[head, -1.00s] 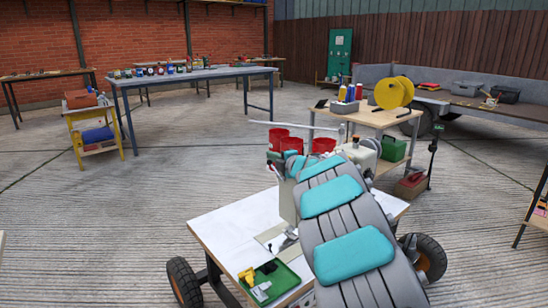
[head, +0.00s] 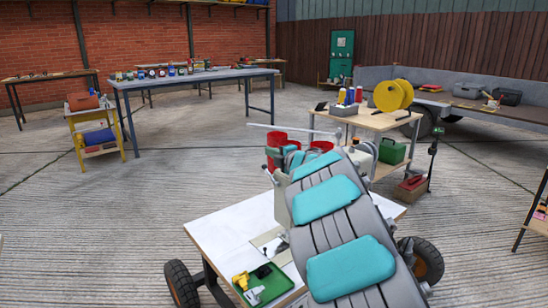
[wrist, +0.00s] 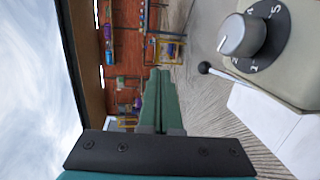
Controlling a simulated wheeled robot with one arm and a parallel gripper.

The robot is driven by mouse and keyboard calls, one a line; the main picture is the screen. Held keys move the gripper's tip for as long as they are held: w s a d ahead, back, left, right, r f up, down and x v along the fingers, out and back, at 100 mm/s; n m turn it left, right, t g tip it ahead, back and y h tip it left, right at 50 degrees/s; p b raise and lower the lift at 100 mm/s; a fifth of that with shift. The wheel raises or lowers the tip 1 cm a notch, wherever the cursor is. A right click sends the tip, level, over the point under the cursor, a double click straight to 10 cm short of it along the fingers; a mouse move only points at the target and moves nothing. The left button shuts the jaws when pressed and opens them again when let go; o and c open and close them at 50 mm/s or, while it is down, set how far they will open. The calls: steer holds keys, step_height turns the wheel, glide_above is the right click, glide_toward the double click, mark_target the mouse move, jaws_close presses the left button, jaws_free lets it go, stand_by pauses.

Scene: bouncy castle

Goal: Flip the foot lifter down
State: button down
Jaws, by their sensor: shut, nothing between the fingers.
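The sewing machine stands on the white-topped cart (head: 235,232), mostly hidden behind my arm in the head view. In the wrist view its pale body (wrist: 295,75) fills the upper right, with a numbered dial (wrist: 240,35). A thin lever with a black ball end (wrist: 205,68), which looks like the foot lifter, sticks out left from under the dial. My gripper (wrist: 160,75) has its green fingers together and empty. In the picture its tips lie left of the ball, apart from it; the depth gap is unclear. In the head view the fingers cannot be made out clearly.
A green tray (head: 283,285) with small yellow and white items lies on the cart's near side. Red containers (head: 276,142) show beyond my arm. A wooden bench (head: 375,118) with spools and a yellow reel stands behind. The concrete floor at left is open.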

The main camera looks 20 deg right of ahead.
steer(key=s+r, duration=0.5)
steer(key=r, duration=0.2)
steer(key=shift+d+r, duration=0.2)
steer(key=shift+d, duration=0.15)
